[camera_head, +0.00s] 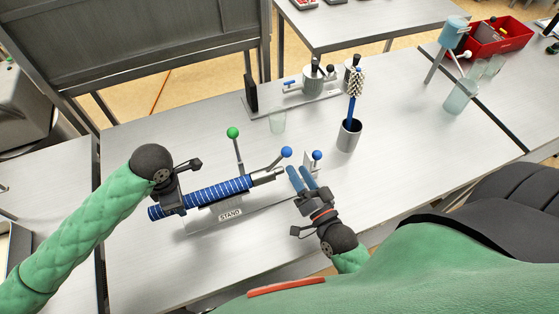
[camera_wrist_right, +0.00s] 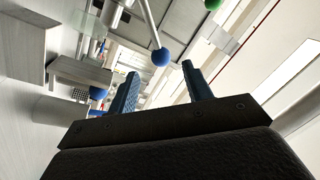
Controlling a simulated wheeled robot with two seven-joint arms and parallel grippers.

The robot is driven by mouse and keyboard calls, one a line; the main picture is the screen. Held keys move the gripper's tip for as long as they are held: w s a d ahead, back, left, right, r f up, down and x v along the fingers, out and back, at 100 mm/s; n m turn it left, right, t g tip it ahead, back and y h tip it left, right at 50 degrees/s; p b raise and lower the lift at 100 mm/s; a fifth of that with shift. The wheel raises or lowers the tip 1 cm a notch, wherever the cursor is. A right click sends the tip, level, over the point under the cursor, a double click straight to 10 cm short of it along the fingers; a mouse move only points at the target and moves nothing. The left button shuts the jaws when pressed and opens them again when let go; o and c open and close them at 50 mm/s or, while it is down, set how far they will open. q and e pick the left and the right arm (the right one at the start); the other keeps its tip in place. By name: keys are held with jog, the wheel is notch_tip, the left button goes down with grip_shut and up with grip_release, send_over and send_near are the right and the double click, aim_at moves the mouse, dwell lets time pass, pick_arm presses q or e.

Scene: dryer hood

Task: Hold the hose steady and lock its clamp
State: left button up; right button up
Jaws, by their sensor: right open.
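The blue hose with white bands (camera_head: 217,192) lies along a grey stand (camera_head: 230,214) labelled STAND. A metal fitting (camera_head: 266,176) is at its right end, with a blue-knobbed lever (camera_head: 286,152) rising there, apparently the clamp's. A green-knobbed lever (camera_head: 233,133) stands behind the hose. My left gripper (camera_head: 172,203) is at the hose's left end; its fingers are too hidden to tell if they grip. My right gripper (camera_head: 299,172) is open and empty, right of the fitting. In the right wrist view, a blue knob (camera_wrist_right: 160,57) shows beyond and between my fingertips (camera_wrist_right: 159,72).
Another blue knob (camera_head: 317,155) on a small bracket stands just beyond my right fingers. The table front left of my right arm is clear.

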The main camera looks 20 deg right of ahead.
jog(key=shift+s+d+f, duration=0.1)
jog(key=shift+s+f, duration=0.05)
jog(key=shift+s, duration=0.5)
jog(key=shift+s+f, duration=0.1)
jog(key=shift+s, duration=0.55)
pick_arm(q)
jog(key=o, duration=1.4)
jog(key=shift+c, duration=0.2)
